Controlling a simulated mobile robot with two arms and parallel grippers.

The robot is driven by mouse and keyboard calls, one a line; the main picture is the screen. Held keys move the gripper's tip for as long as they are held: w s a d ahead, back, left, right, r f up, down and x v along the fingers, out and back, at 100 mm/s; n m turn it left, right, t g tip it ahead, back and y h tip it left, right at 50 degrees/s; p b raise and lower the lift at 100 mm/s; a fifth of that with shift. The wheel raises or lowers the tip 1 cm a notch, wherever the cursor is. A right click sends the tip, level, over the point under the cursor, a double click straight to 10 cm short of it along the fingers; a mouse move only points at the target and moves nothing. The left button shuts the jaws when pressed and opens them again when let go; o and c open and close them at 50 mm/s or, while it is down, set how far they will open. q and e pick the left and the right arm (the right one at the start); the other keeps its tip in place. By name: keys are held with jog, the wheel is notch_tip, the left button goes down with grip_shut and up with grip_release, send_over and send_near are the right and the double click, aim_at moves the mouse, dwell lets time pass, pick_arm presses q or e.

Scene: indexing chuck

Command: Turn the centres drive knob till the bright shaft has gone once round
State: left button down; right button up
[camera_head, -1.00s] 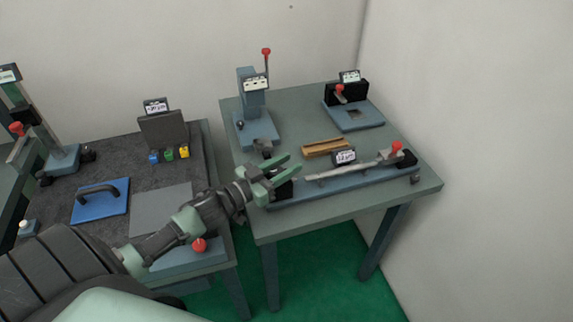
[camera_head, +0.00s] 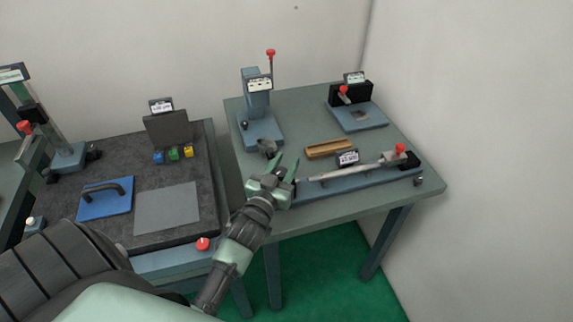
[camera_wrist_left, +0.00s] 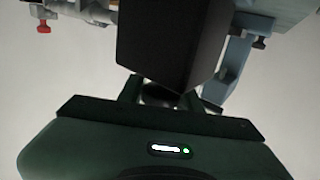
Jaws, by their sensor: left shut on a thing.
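The bench centres (camera_head: 365,179) lie along the front of the right-hand table, a long blue-grey base. The bright shaft (camera_head: 340,172) lies level along it, between the black left-hand block and the right-hand support with a red knob (camera_head: 400,149). My left gripper (camera_head: 286,166) is at the left end of the base. In the left wrist view the fingers (camera_wrist_left: 160,95) are shut on a dark round knob (camera_wrist_left: 158,101), mostly hidden by the fingers and the large black block (camera_wrist_left: 172,42). My right gripper is not in view.
A small display (camera_head: 347,157) stands behind the shaft; I cannot read it surely. A wooden V-shaped block (camera_head: 329,149), an upright stand with a red-tipped lever (camera_head: 257,105) and a black-backed fixture (camera_head: 358,114) stand farther back. A dark-topped table (camera_head: 120,229) is at left.

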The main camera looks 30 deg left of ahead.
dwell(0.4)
pick_arm(q)
jog(key=c, duration=1)
grip_release()
jog(key=shift+c, duration=0.2)
jog(key=shift+s, duration=0.1)
jog(key=s+b, duration=0.1)
jog(key=s, duration=0.2)
jog(key=s+d, duration=0.1)
jog(key=s, duration=0.2)
jog(key=shift+s+d+f+b, duration=0.1)
jog(key=shift+s+d+b, duration=0.05)
jog(key=shift+b, duration=0.25)
jog(key=shift+s+d, duration=0.15)
jog(key=shift+s, duration=0.45)
